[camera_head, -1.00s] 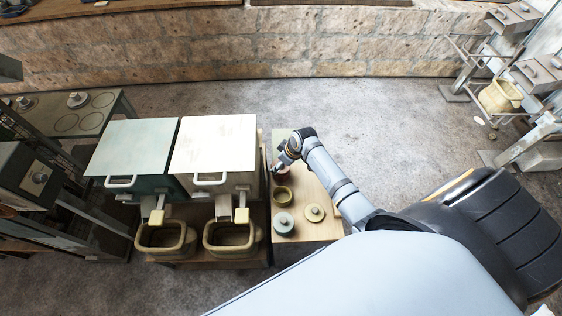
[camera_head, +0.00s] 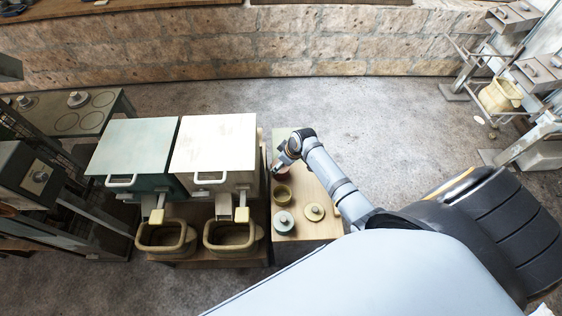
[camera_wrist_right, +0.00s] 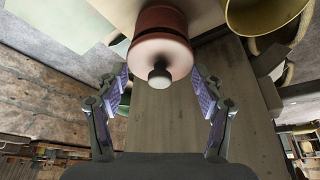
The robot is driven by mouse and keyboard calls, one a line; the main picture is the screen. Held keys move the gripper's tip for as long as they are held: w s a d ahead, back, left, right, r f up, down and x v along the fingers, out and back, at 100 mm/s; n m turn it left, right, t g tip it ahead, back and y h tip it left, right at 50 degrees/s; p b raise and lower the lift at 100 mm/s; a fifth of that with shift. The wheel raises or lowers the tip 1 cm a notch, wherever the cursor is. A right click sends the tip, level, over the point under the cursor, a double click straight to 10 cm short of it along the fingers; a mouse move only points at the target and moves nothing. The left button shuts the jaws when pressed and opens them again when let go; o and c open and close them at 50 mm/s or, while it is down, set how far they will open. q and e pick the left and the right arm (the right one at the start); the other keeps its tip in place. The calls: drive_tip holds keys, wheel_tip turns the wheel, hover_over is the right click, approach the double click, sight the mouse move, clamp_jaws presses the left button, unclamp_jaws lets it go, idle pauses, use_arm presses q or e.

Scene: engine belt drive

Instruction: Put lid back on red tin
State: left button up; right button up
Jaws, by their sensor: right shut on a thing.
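The red tin (camera_wrist_right: 160,17) shows at the top of the right wrist view. Its red lid (camera_wrist_right: 143,52), with a pale round knob (camera_wrist_right: 159,77), is in front of the tin's body and lined up with it. I cannot tell whether the lid is fully seated. My right gripper (camera_wrist_right: 160,72) is shut on the lid, its purple pads at the left and right of the rim. In the head view my right gripper (camera_head: 281,165) is at the wooden table's left side and hides most of the red tin. My left gripper is not in view.
On the wooden table (camera_head: 318,184) are an open yellow tin (camera_head: 281,199), a grey lidded tin (camera_head: 284,224) and a loose yellow lid (camera_head: 314,212). A white-topped box (camera_head: 215,140) and a green-topped box (camera_head: 133,146) stand to the left. The floor behind is clear.

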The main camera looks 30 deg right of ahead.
drive_tip(key=shift+f+p, duration=0.15)
drive_tip(key=shift+p, duration=0.45)
idle(1.6)
drive_tip(key=o, duration=0.9)
drive_tip(key=shift+o, duration=0.6)
wheel_tip(320, 180, up, 7)
drive_tip(key=p, duration=0.7)
drive_tip(key=shift+p, duration=0.3)
